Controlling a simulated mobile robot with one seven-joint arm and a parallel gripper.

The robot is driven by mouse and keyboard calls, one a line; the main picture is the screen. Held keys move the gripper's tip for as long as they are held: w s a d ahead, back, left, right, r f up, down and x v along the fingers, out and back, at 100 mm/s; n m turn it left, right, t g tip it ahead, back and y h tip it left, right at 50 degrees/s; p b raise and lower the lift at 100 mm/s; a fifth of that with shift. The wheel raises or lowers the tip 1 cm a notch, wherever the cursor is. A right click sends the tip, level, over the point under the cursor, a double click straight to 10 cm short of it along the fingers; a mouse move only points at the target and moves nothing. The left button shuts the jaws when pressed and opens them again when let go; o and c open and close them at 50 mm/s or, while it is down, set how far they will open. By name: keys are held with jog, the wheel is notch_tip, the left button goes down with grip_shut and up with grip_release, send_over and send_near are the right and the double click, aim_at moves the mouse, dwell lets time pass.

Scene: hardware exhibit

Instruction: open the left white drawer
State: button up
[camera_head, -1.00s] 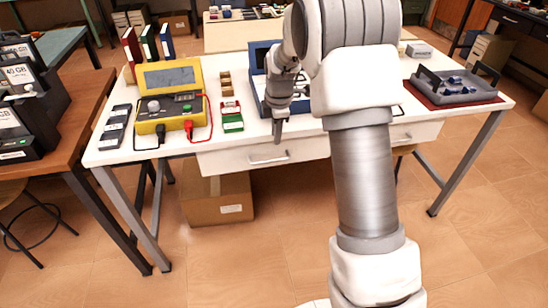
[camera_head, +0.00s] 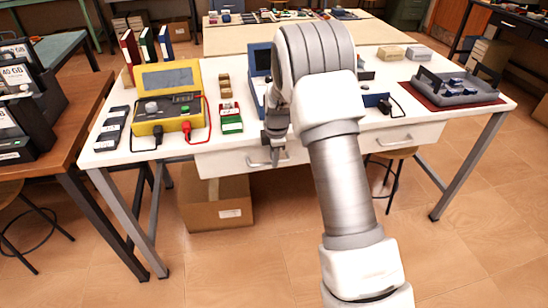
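The left white drawer (camera_head: 222,164) is set under the front edge of the white table and looks shut. Part of its silver handle (camera_head: 253,163) shows to the left of my gripper. My gripper (camera_head: 275,156) points down at the drawer front and overlaps the handle in the picture. I cannot tell whether it touches the handle. Its fingers are small and seen edge-on, so their opening is unclear. My arm hides the right part of this drawer.
A right white drawer (camera_head: 405,138) sits under the same table (camera_head: 310,150). On top are a yellow meter case (camera_head: 168,95), a green-and-red box (camera_head: 231,118) and a grey tray (camera_head: 455,92). A cardboard box (camera_head: 217,203) stands below the left drawer, and a stool (camera_head: 392,153) below the right one.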

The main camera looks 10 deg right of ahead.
grip_shut()
dwell(1.2)
